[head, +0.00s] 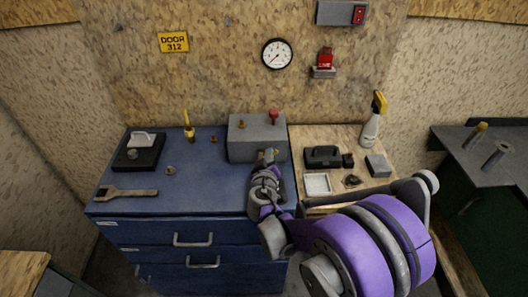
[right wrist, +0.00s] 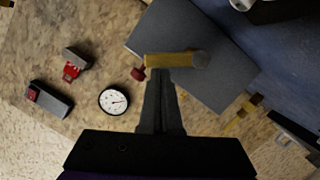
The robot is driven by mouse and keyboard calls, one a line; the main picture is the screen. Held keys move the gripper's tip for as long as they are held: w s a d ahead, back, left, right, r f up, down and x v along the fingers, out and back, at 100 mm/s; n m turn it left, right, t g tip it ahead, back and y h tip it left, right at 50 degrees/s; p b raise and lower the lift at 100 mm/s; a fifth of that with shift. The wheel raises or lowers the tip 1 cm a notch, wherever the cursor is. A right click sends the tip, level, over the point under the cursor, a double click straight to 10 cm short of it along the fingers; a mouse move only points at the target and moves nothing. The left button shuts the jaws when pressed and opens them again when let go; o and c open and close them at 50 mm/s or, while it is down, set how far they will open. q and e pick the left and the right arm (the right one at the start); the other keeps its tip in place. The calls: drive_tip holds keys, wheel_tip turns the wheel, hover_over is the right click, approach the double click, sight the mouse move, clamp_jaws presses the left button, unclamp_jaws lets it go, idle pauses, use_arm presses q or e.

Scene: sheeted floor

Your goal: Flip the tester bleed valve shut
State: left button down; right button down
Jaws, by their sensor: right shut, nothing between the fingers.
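The tester is a grey box (head: 245,140) at the back right of the blue cabinet top; it also shows in the right wrist view (right wrist: 205,85). It has a red knob (head: 273,115) and a brass fitting (head: 241,125) on top. A brass bar (right wrist: 185,60) crosses the box in the right wrist view, with the red knob (right wrist: 138,73) by its left end. I cannot tell which part is the bleed valve. My right gripper (head: 267,157) is shut and empty at the box's front. Its fingertips (right wrist: 160,73) overlap the bar; contact is unclear. My left gripper is out of view.
A wrench (head: 125,193), a black scale-like block (head: 138,152) and a brass pump (head: 189,130) are left on the cabinet. A wooden top at right holds a black case (head: 323,157), a white tray (head: 318,183) and a spray bottle (head: 371,128). A gauge (head: 277,54) hangs behind.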

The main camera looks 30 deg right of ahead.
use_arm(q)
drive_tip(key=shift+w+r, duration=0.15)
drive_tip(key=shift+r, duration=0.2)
use_arm(e)
drive_tip(key=shift+s+d+f+m+t+y, duration=0.2)
drive_tip(key=shift+d+f+m+y, duration=0.2)
drive_tip(key=shift+m, duration=0.45)
drive_tip(key=shift+s+d+f+m+t+y, duration=0.1)
drive_tip(key=shift+s+d+f+m+y, duration=0.2)
drive_tip(key=shift+m, duration=0.6)
drive_tip(key=shift+s+d+f+m+t+y, duration=0.15)
drive_tip(key=shift+d+f+m+y, duration=0.25)
drive_tip(key=shift+m, duration=0.45)
drive_tip(key=shift+f, duration=0.1)
